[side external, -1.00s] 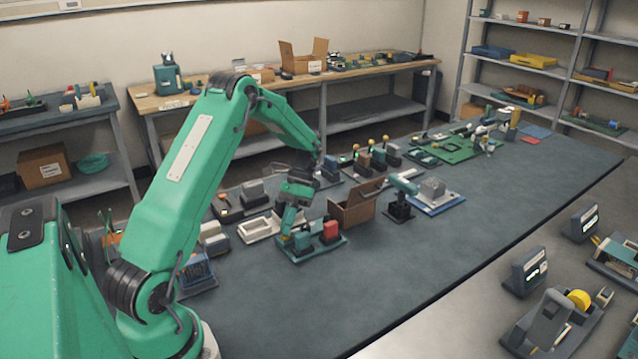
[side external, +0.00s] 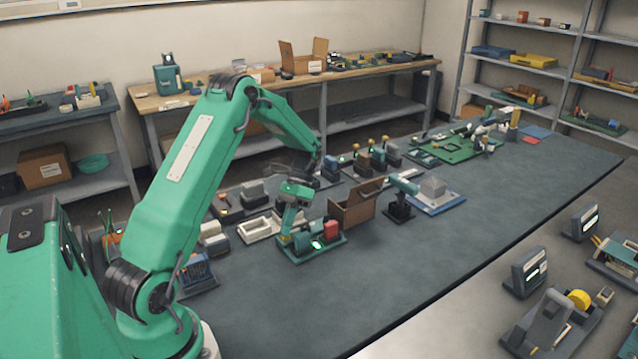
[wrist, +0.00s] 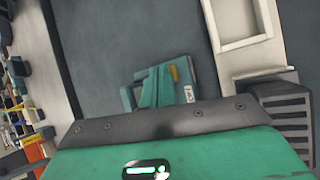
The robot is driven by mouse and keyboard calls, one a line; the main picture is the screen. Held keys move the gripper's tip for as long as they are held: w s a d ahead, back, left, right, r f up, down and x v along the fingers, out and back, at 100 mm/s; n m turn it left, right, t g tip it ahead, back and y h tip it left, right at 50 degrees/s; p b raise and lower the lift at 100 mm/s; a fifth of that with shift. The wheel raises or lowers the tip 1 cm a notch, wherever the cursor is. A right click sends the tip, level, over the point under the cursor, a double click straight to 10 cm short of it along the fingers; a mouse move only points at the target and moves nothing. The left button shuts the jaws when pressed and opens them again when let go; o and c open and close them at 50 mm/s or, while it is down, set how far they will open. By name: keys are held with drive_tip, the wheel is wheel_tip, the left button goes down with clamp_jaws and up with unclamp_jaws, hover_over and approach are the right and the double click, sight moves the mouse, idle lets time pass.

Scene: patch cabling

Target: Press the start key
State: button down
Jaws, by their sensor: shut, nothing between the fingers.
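A small teal station (side external: 318,248) stands on the dark table, with teal blocks, a red block (side external: 331,230) and a bright green light (side external: 317,243) on it. My gripper (side external: 285,237) points down at the station's left end and its shut fingers hold nothing. Its tip appears at or very close to the blocks there; I cannot tell whether it touches. The start key cannot be made out separately; the gripper may cover it. In the wrist view, my green housing and a dark bar fill the bottom, with a teal, labelled part beyond them.
A white tray (side external: 258,229) stands left of the station; it also shows in the wrist view (wrist: 240,22). The table in front is clear.

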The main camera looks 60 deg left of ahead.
drive_tip(key=shift+r, duration=0.7)
drive_tip(key=shift+r, duration=0.1)
drive_tip(key=shift+r, duration=2.45)
drive_tip(key=s+d+r+t+y, duration=0.3)
drive_tip(key=d+r+t, duration=0.2)
drive_tip(key=d+r, duration=0.55)
drive_tip(key=s+d+r+n+t, duration=0.2)
drive_tip(key=s+d+r+t, duration=0.2)
drive_tip(key=s+d+t, duration=0.3)
drive_tip(key=shift+s+d+r+y, duration=0.15)
drive_tip(key=shift+s+d+y, duration=0.15)
drive_tip(key=shift+s+d, duration=1.15)
drive_tip(key=shift+a, duration=0.1)
